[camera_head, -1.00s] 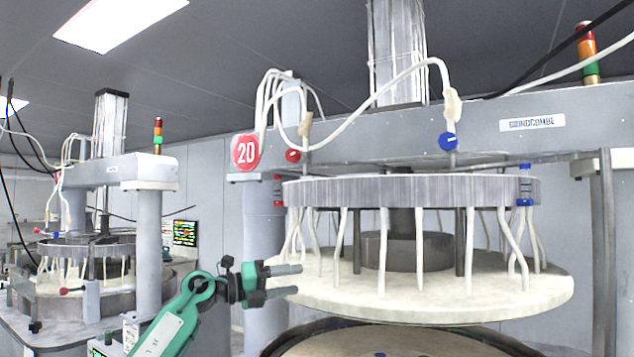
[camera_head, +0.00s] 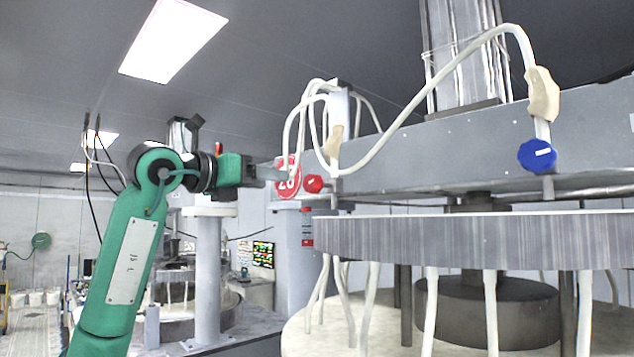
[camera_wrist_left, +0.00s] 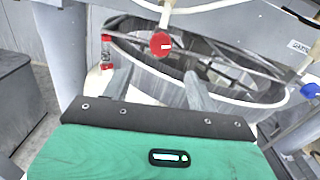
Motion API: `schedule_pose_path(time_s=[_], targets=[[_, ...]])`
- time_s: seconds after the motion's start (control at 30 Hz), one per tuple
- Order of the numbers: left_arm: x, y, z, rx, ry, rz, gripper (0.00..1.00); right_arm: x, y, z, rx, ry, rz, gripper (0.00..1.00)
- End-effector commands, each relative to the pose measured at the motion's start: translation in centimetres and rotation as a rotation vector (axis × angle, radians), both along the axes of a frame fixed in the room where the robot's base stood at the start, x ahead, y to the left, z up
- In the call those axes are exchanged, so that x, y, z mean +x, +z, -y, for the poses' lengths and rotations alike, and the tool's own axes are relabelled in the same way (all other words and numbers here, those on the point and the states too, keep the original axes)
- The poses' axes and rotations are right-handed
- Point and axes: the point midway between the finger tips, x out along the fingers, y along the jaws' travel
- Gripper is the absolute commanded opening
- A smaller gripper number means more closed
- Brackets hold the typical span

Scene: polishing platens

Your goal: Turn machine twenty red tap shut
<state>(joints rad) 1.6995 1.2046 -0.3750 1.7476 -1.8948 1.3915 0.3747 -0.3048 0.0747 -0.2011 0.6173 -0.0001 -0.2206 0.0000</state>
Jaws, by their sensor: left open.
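Machine twenty's red tap (camera_head: 314,184) is a round knob on a white pipe at the left end of the machine's grey beam, beside the red 20 sign (camera_head: 289,180). My left gripper (camera_head: 277,172) is raised just left of the tap, pointing at it, with its fingers partly in front of the sign. In the left wrist view the red tap (camera_wrist_left: 161,44) is ahead of the fingertips, between their lines. The left gripper (camera_wrist_left: 158,76) is open and empty there, apart from the tap. A small pale mark shows on the tap. My right gripper is out of view.
A blue tap (camera_head: 537,156) hangs further right on the beam (camera_head: 440,150). White hoses (camera_head: 390,130) loop above both taps. The ribbed ring (camera_head: 450,240) lies below the beam. A grey post (camera_head: 207,270) of another machine stands behind my left arm.

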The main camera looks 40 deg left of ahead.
Motion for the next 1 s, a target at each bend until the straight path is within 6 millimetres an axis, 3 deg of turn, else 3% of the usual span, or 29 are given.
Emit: schedule_pose_path(time_s=[0.17,0.5,0.7,1.0], targets=[[4.0,0.3,0.4,-0.001,-0.004,-0.006,0.59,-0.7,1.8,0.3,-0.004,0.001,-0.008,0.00],[10.2,0.3,0.9,-0.001,-0.004,-0.003,0.59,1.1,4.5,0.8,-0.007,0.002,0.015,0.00],[11.6,0.1,1.0,-0.001,-0.002,-0.001,0.59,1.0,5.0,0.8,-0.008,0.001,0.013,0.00],[11.7,0.0,1.0,-0.001,-0.003,-0.001,0.57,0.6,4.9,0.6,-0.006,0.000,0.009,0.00]])
